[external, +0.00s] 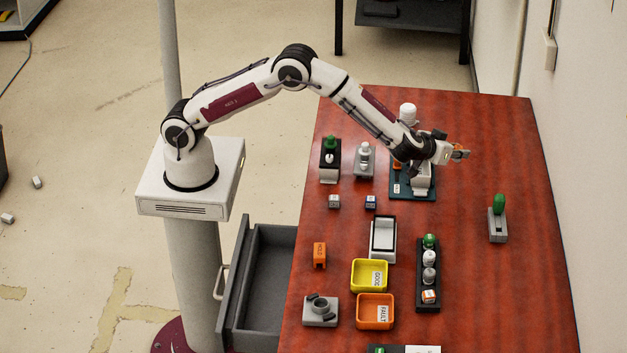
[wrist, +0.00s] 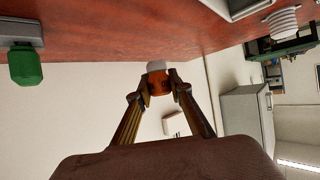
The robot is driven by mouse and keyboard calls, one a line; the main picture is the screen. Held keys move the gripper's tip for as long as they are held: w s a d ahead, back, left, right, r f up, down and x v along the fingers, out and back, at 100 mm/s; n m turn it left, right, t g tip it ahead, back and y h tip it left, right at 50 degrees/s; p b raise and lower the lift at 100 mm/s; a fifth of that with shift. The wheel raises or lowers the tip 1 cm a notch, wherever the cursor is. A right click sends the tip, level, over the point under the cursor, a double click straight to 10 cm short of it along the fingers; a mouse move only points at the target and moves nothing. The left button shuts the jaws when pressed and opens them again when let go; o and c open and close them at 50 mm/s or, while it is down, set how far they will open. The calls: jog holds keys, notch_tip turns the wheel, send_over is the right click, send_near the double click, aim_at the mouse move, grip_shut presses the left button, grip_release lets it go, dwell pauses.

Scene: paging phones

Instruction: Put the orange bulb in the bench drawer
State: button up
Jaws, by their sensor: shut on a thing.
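My gripper (external: 460,153) is above the far right part of the bench, stretched out sideways. In the wrist view its two fingertips (wrist: 160,84) are closed on the orange bulb (wrist: 158,86), which has a white end. In the external view the bulb is too small and covered to make out clearly. The bench drawer (external: 262,285) is pulled open at the bench's left side, well to the left of and nearer than the gripper. Its visible inside looks empty.
The red bench carries a yellow bin (external: 354,275), an orange bin (external: 376,324), a black rack (external: 418,270) with several pieces, and stands. A green bulb (external: 499,204) stands at right and also shows in the wrist view (wrist: 25,68). The right side is mostly clear.

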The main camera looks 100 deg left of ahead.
jog(key=shift+s+f, duration=0.25)
jog(key=shift+f, duration=0.1)
jog(key=shift+m+t+h, duration=0.5)
jog(key=shift+m+h, duration=0.1)
jog(key=shift+m, duration=0.1)
jog(key=s+d, duration=0.1)
jog(key=s, duration=0.2)
jog(key=s+d+f, duration=0.1)
jog(key=s, duration=0.2)
jog(key=s+d, duration=0.1)
jog(key=s, duration=0.1)
jog(key=shift+s+f, duration=0.3)
jog(key=shift+s, duration=0.1)
jog(key=s+d+r+m+t+h, duration=0.1)
jog(key=s+d+r+m+h, duration=0.1)
jog(key=s+d, duration=0.3)
jog(key=s+d+r+m+t+h, duration=0.1)
jog(key=s+d, duration=0.4)
jog(key=s, duration=0.6)
notch_tip(320, 180, up, 3)
jog(key=shift+s+f+m+h, duration=0.2)
jog(key=shift+m+h, duration=0.4)
jog(key=shift+m, duration=0.2)
jog(key=shift+d, duration=0.15)
